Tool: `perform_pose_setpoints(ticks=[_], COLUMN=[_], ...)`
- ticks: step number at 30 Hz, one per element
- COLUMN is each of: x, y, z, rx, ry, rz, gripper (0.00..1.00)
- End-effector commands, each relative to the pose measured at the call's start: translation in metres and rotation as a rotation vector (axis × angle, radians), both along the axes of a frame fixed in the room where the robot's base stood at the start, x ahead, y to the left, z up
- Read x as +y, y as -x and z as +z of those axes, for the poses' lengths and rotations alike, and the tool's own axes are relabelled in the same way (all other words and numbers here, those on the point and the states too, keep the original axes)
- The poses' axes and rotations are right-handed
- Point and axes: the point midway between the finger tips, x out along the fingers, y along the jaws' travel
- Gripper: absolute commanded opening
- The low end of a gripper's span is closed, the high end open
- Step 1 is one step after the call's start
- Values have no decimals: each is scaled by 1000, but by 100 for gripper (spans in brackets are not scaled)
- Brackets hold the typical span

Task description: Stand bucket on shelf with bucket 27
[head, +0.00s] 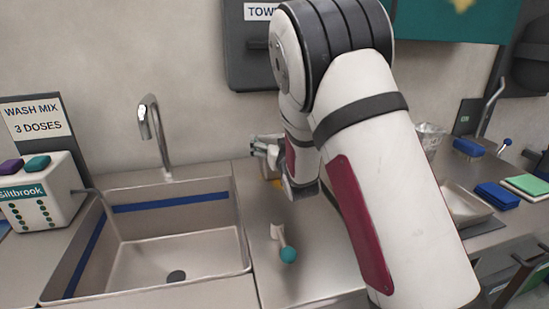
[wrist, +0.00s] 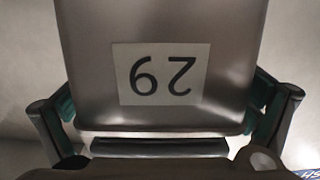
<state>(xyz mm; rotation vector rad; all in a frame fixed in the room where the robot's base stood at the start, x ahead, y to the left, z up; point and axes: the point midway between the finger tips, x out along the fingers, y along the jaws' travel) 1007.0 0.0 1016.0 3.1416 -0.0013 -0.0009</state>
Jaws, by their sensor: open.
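In the wrist view a grey metal bucket (wrist: 160,30) fills the middle, with a pale label reading 29 upside down in the picture. My gripper (wrist: 162,100) is open, with one dark finger with a teal pad at each side of the bucket. Whether the pads touch it I cannot tell. In the head view my gripper (head: 268,150) is partly hidden behind my arm, over the counter near the wall. The bucket is not clear there. No bucket marked 27 and no shelf holding it can be made out.
A sink (head: 170,255) with a tap (head: 150,130) lies left. A dispenser (head: 40,195) and a wash mix sign (head: 37,118) stand beyond it. A teal-knobbed lever (head: 288,254) is on the counter. At right are a metal tray (head: 468,207) and blue items (head: 497,195).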

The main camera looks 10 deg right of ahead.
Motion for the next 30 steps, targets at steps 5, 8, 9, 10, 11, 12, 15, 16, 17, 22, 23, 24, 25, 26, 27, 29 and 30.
perform_pose_setpoints(ticks=[5,8,9,10,11,12,15,16,17,22,23,24,25,26,27,29,30], x=[0,0,0,0,0,0,0,0,0,0,0,0,0,0,0,0,0], y=[-1,0,0,0,0,0,0,0,-1,-1,-1,-1,-1,-1,-1,-1,-1], z=[0,0,0,0,0,0,0,0,1,2,2,2,3,4,7,11,14], rx=[0,0,0,0,0,0,0,0,-4,-4,-4,-4,-4,-4,-5,-6,-7], ry=[0,0,0,0,0,0,0,0,0,0,0,0,0,-1,-1,-1,-1], rz=[0,0,0,0,0,0,0,0,1,0,0,0,0,0,0,0,0], gripper=[100,84,75,68,61,52,30,23,22,22,22,22,22,22,22,22,22])
